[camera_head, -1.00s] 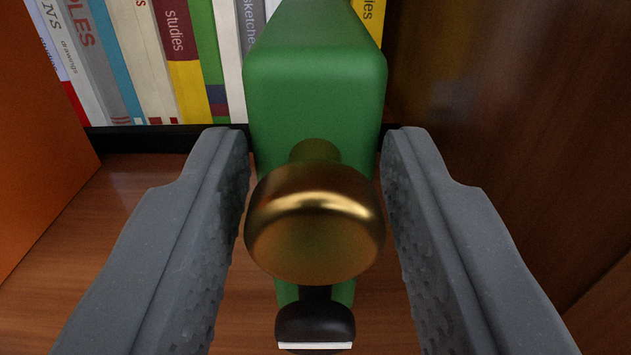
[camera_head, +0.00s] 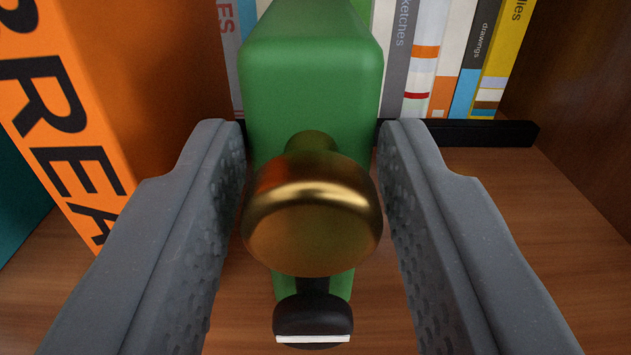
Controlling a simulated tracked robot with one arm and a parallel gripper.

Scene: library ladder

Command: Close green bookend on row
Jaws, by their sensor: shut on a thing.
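The green bookend (camera_head: 311,85) stands upright in the middle of the camera view, with a round brass knob (camera_head: 312,225) on its near face. My gripper (camera_head: 312,150) has one grey finger on each side of the bookend and is shut on it, just behind the knob. A black foot with a white line (camera_head: 313,320) shows low on the bookend. To the left stands a thick orange book (camera_head: 95,120) with large black letters on its spine. A narrow gap of shelf floor seems to show between the book and the bookend, partly hidden by the left finger.
A row of thin books (camera_head: 440,60) stands behind a black rail (camera_head: 490,133) at the back. The wooden shelf floor (camera_head: 560,230) is clear to the right, up to a dark wooden side wall (camera_head: 585,100). A teal book (camera_head: 18,205) shows at the far left.

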